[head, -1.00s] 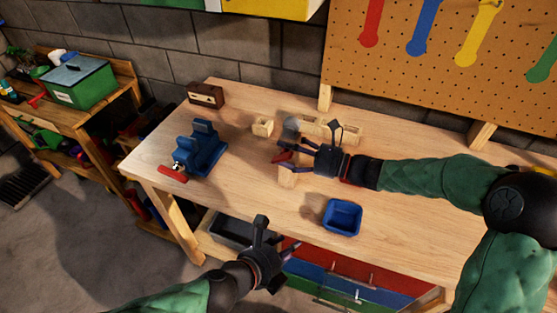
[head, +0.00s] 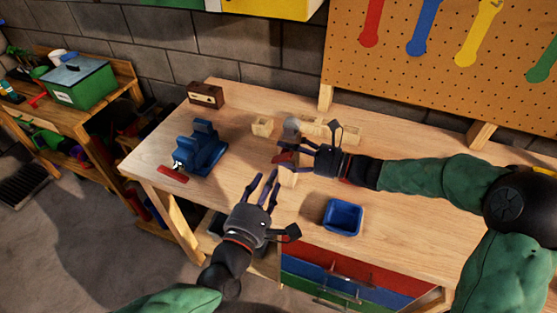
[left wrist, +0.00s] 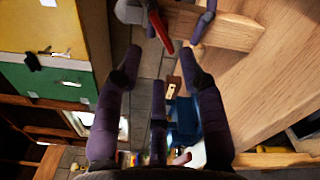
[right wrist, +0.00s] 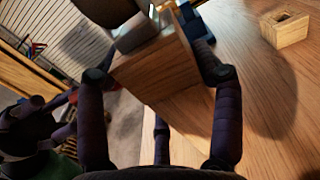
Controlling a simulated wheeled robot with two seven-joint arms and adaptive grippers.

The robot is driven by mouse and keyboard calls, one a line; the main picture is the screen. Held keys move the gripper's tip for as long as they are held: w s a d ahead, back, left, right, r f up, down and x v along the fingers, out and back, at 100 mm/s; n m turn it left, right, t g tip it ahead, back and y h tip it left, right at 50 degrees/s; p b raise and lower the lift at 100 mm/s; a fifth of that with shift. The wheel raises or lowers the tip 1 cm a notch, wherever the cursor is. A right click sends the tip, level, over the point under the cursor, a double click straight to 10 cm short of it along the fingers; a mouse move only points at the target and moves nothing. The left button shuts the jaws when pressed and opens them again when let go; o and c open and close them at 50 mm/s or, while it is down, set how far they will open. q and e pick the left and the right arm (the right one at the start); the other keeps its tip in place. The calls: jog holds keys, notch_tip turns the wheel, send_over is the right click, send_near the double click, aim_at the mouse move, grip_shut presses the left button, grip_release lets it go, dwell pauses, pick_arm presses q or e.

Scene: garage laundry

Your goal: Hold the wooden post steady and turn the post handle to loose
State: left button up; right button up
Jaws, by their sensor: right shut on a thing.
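The wooden post (head: 289,178) stands near the front of the workbench. It also shows in the left wrist view (left wrist: 228,30) and the right wrist view (right wrist: 158,72). A red handle (left wrist: 160,30) and a grey rounded part (left wrist: 130,9) are at its upper end; in the head view the handle (head: 283,157) is partly hidden by my right fingers. My right gripper (head: 291,160) is shut on the post from the right. My left gripper (head: 263,180) is open and empty, with fingers up, just left of and below the post, apart from the handle.
A blue vise (head: 203,150) stands at the bench's left end, with a brown box (head: 206,95) behind it. A blue bin (head: 342,217) is right of the post. Bench top between vise and post is clear.

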aim_at(279, 160)
pick_arm(q)
jog(key=shift+x, duration=3.75)
grip_shut()
